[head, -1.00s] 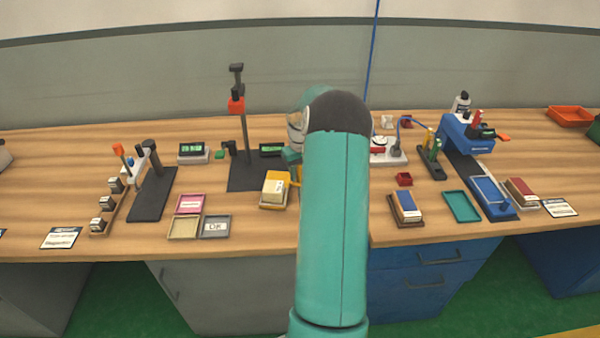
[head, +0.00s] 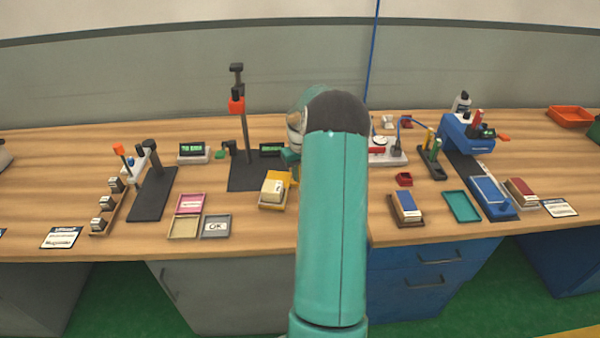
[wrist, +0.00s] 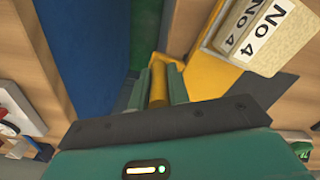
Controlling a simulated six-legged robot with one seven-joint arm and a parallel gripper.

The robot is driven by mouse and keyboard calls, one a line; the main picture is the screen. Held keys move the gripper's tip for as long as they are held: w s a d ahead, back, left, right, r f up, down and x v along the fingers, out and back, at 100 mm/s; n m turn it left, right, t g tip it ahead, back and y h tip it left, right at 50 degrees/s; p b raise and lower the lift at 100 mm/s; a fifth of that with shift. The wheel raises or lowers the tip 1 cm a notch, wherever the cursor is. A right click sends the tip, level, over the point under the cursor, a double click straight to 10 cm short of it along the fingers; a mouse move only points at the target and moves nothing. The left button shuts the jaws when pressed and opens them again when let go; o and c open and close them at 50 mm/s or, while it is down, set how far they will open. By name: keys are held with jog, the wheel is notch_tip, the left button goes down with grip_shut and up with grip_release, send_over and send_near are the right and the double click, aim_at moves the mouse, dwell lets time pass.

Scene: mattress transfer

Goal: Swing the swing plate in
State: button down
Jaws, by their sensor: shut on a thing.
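The yellow swing plate (head: 287,178) shows at the right and back of a stack of pale blocks (head: 271,187), left of my arm. In the wrist view the yellow plate (wrist: 205,72) lies beside the pale blocks marked "No 4" (wrist: 262,30). A yellow upright grip (wrist: 158,80) stands between my fingers. My gripper (wrist: 158,92) is shut on this grip. In the head view my gripper (head: 290,156) is mostly hidden by my own teal arm.
Pink, tan and grey trays (head: 214,226) lie left of the blocks. A dark stand with an orange clamp (head: 237,105) rises behind. A blue-topped block stack (head: 406,206) and a teal tray (head: 462,206) are to the right. Bare wood lies in front of the blocks.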

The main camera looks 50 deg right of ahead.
aim_at(269, 180)
jog(key=shift+a, duration=0.1)
jog(key=shift+w+a+m, duration=0.1)
jog(key=shift+a+m, duration=0.7)
jog(key=shift+m, duration=0.4)
jog(key=shift+a+m, duration=0.75)
jog(key=shift+m, duration=0.45)
jog(key=shift+w+a+m, duration=0.35)
jog(key=shift+a+m, duration=0.35)
jog(key=shift+m, duration=0.35)
jog(key=shift+w+a+m, duration=0.35)
jog(key=shift+a+m, duration=0.3)
jog(key=shift+m, duration=0.4)
jog(key=shift+w+a+m, duration=0.45)
jog(key=shift+m, duration=0.4)
jog(key=shift+w+a+m, duration=0.4)
jog(key=shift+m, duration=0.45)
jog(key=shift+w+a+m, duration=0.25)
jog(key=shift+w+m, duration=0.25)
jog(key=shift+m, duration=0.3)
jog(key=shift+w+a+m, duration=0.25)
jog(key=shift+w+m, duration=0.2)
jog(key=shift+m, duration=0.35)
jog(key=shift+w, duration=0.15)
jog(key=c, duration=1.3)
grip_release()
jog(key=shift+a, duration=0.1)
